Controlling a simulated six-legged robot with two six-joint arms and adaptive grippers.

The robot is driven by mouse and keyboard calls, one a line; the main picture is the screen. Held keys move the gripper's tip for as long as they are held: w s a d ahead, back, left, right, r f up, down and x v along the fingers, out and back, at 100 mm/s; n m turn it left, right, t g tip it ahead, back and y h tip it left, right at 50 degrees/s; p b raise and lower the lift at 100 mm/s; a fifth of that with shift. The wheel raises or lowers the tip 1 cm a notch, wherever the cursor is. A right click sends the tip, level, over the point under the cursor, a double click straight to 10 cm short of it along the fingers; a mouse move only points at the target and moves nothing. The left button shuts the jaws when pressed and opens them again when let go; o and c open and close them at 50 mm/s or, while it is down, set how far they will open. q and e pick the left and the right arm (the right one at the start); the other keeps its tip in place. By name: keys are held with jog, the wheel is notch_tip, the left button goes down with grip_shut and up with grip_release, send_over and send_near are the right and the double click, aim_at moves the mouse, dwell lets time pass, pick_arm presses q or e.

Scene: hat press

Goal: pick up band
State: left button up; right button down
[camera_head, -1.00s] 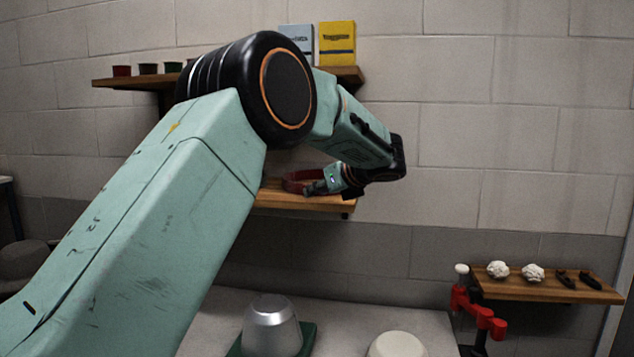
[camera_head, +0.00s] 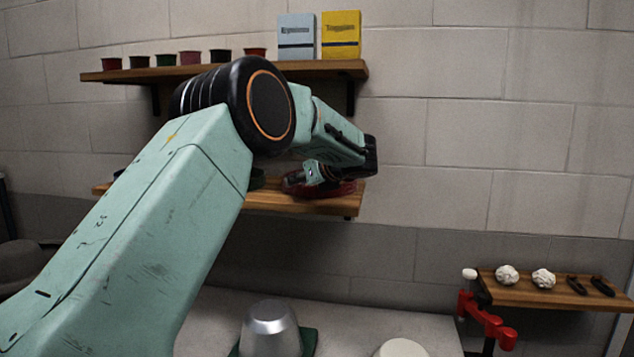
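The band looks like a dark red ring (camera_head: 343,190) lying on the lower wooden wall shelf (camera_head: 255,202), near the shelf's right end. My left gripper (camera_head: 300,183) reaches down to it from the arm that comes in from the left. The gripper overlaps the left part of the band in the picture. Whether its fingers touch the band or close on it is too small and dark to tell. My arm hides part of the shelf. My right gripper is out of view.
An upper shelf (camera_head: 345,69) holds several small pots, a grey book (camera_head: 296,38) and a yellow book (camera_head: 340,36). Below stand a silver hat form (camera_head: 271,328) and a pale dome (camera_head: 401,348). A right shelf (camera_head: 520,291) holds small white lumps and dark items beside a red jointed fixture (camera_head: 487,320).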

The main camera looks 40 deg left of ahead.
aim_at(288, 194)
pick_arm(q)
jog(key=shift+w+a+f, duration=0.2)
jog(key=shift+w+a, duration=0.05)
jog(key=shift+a+f, duration=0.2)
jog(key=shift+a, duration=0.05)
jog(key=a, duration=0.1)
jog(key=a+f+p, duration=0.1)
jog(key=a, duration=0.1)
jog(key=shift+s+a+p, duration=0.2)
jog(key=shift+a+p, duration=0.05)
jog(key=shift+p, duration=0.05)
jog(key=shift+w+a+f, duration=0.1)
jog(key=shift+a+f, duration=0.05)
jog(key=shift+a, duration=0.05)
jog(key=shift+w+f, duration=0.2)
jog(key=shift+w, duration=0.15)
jog(key=shift+d, duration=0.15)
jog(key=shift+c, duration=0.9)
jog(key=shift+s+d+r, duration=0.15)
jog(key=shift+d+r, duration=0.05)
jog(key=shift+r, duration=0.05)
jog(key=c, duration=0.3)
jog(key=shift+s+a, duration=0.2)
jog(key=shift+s, duration=0.05)
grip_shut()
jog(key=shift+a, duration=0.1)
jog(key=shift+w+f, duration=0.15)
jog(key=shift+w, duration=0.05)
